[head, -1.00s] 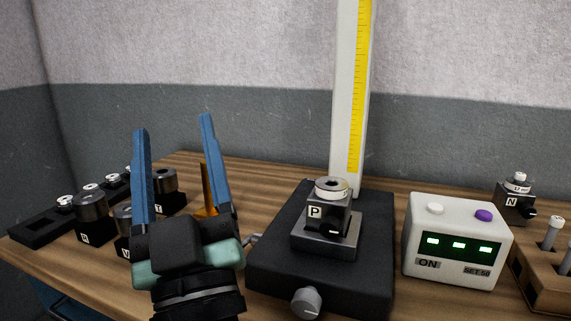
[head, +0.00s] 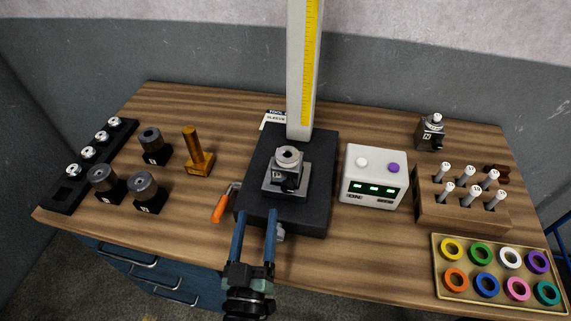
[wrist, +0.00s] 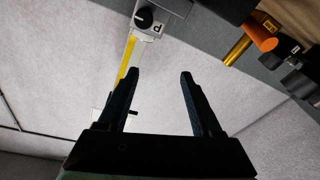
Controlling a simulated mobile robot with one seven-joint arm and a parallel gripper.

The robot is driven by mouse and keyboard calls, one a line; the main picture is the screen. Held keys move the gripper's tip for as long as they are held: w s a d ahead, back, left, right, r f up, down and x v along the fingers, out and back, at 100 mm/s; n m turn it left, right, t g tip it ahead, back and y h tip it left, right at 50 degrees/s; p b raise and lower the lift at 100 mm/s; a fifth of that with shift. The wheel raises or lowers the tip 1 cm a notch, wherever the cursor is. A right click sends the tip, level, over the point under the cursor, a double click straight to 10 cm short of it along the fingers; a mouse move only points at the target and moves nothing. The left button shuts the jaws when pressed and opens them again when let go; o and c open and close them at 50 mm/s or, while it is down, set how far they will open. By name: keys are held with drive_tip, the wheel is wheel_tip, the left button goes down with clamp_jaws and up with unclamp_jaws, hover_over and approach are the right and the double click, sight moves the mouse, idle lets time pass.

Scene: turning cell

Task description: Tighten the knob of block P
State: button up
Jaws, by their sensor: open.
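My gripper (head: 255,213) is open and empty, near the front edge of the black base, in front of and a little left of block P. In the wrist view, my two fingers (wrist: 160,73) are spread apart, with the block beyond them. Nothing is between them.
The black base (head: 318,215) has a grey knob (head: 280,233) in front and an orange-handled tool (head: 220,208) at its left. A white display box (head: 373,180) stands close right. The scale column (head: 301,80) rises behind. Several dark blocks stand left; a ring tray (head: 440,290) lies right.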

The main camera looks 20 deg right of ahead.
sight(287, 190)
drive_tip(key=s+d+f+g+h+p, duration=0.1)
drive_tip(key=s+f+g+p, duration=0.1)
drive_tip(key=s+f+g, duration=0.15)
drive_tip(key=shift+t, duration=0.55)
drive_tip(key=x, duration=1.2)
drive_tip(key=shift+s+d+r, duration=0.1)
drive_tip(key=shift+d+r, duration=0.25)
drive_tip(key=shift+d, duration=0.05)
drive_tip(key=shift+c, duration=0.2)
clamp_jaws()
